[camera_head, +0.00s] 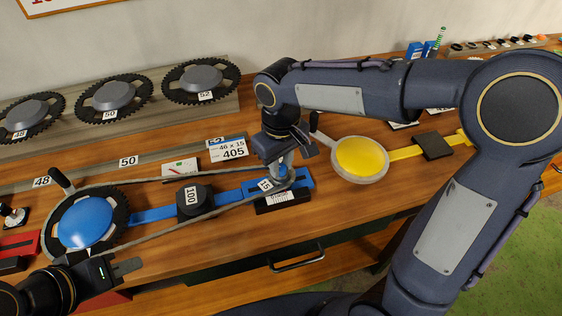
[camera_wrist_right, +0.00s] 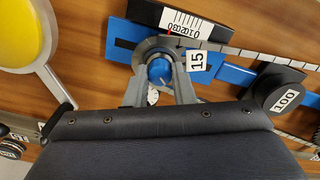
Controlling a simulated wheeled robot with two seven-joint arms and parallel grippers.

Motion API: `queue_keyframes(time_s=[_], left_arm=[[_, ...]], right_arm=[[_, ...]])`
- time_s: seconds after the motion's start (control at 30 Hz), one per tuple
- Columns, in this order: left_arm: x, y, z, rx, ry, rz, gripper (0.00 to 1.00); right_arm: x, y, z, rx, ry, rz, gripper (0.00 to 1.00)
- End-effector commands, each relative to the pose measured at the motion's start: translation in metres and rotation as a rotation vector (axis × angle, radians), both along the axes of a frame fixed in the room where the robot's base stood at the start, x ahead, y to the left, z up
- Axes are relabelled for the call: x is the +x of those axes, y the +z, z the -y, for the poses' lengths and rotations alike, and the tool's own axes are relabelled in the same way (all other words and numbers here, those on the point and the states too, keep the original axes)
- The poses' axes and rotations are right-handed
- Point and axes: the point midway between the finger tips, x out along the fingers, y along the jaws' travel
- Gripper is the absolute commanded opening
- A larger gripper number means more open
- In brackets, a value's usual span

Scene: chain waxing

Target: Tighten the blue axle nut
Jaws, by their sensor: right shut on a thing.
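The blue axle nut (camera_wrist_right: 159,71) sits at the small sprocket tagged 15, on the blue rail. My right gripper (camera_wrist_right: 160,84) is over it from above, its two grey fingers closed on either side of the nut. In the head view the right gripper (camera_head: 281,168) and its arm hide most of the nut. The chain (camera_head: 200,211) loops from the small sprocket to the large dark chainring (camera_head: 62,218) with a blue hub at the left. My left gripper (camera_head: 104,271) is just right of and below that chainring, its fingers apart and empty.
A black weight marked 100 (camera_head: 190,201) stands on the blue rail inside the chain loop. A scale block (camera_head: 283,200) is beside the small sprocket. A yellow disc (camera_head: 360,158) lies to the right. Spare chainrings (camera_head: 115,96) rest on the back board. A gauge (camera_head: 180,169) and a 405 card (camera_head: 228,149) stand behind.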

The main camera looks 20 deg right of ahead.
Motion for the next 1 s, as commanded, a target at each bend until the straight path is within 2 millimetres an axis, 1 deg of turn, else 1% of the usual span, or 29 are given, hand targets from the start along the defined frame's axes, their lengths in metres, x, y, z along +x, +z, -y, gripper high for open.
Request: queue_keyframes(time_s=[0.7, 1.0], left_arm=[[0.0, -0.0041, 0.0, 0.0, 0.0, 0.0, 0.28], [0.0, -0.0041, 0.0, 0.0, 0.0, 0.0, 0.28]], right_arm=[[0.0008, 0.0014, -0.0007, 0.002, -0.653, 0.005, 0.0], [0.0009, 0.0016, -0.0008, 0.002, -0.888, 0.003, 0.0]])
